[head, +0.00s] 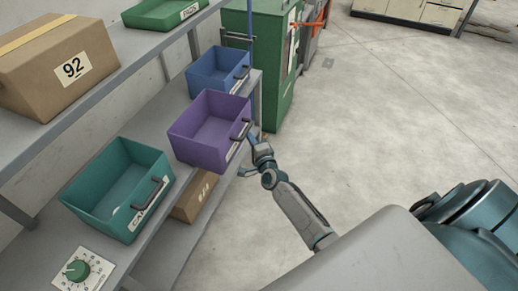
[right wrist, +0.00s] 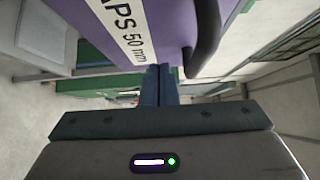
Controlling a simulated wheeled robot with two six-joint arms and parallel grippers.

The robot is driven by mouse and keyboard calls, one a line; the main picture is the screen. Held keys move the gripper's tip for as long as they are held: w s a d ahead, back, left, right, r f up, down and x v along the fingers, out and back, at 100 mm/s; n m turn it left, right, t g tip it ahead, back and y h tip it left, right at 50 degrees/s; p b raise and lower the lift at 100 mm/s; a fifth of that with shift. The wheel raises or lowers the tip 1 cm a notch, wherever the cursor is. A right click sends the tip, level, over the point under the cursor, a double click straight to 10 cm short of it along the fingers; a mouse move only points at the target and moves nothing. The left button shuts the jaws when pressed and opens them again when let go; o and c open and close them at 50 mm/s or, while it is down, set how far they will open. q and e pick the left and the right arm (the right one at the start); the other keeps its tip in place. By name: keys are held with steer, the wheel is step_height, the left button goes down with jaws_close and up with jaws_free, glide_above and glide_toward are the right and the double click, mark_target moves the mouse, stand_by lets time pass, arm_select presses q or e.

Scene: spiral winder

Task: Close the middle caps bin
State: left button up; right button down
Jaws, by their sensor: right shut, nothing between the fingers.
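The purple bin (head: 207,150) is the middle one of three open-topped bins on the shelf. It sticks out past the shelf's front edge, farther than its neighbours. Its dark handle (head: 240,129) is on the front face; the handle also shows in the right wrist view (right wrist: 205,40), beside a label (right wrist: 122,30) reading "APS 50 mm". My right gripper (head: 251,135) is shut and empty, its fingertips close to the bin's front face by the handle. In the wrist view the fingertips (right wrist: 159,70) meet the face's lower edge; I cannot tell whether they touch. My left gripper is out of view.
A teal bin (head: 92,182) stands nearer and a blue bin (head: 207,82) farther along the same shelf. A cardboard box (head: 195,197) is below. An upper shelf holds a box marked 92 (head: 50,60). A green cabinet (head: 270,50) stands beyond. The floor at right is clear.

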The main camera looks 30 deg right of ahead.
mark_target(240, 132)
steer(key=shift+w+a, duration=0.9)
steer(key=shift+w, duration=0.05)
steer(key=shift+w+a, duration=0.2)
steer(key=shift+w, duration=0.1)
steer(key=w+a+b, duration=0.1)
steer(key=w+a, duration=0.2)
steer(key=w+a+b, duration=0.1)
steer(key=w+a, duration=0.2)
steer(key=w, duration=0.1)
steer(key=w+a+b, duration=0.1)
steer(key=w+a, duration=0.1)
steer(key=w, duration=0.2)
steer(key=shift+w+a, duration=0.15)
steer(key=shift+a, duration=0.25)
steer(key=shift+w+a+b, duration=0.1)
steer(key=shift+b, duration=0.2)
steer(key=shift+r, duration=0.3)
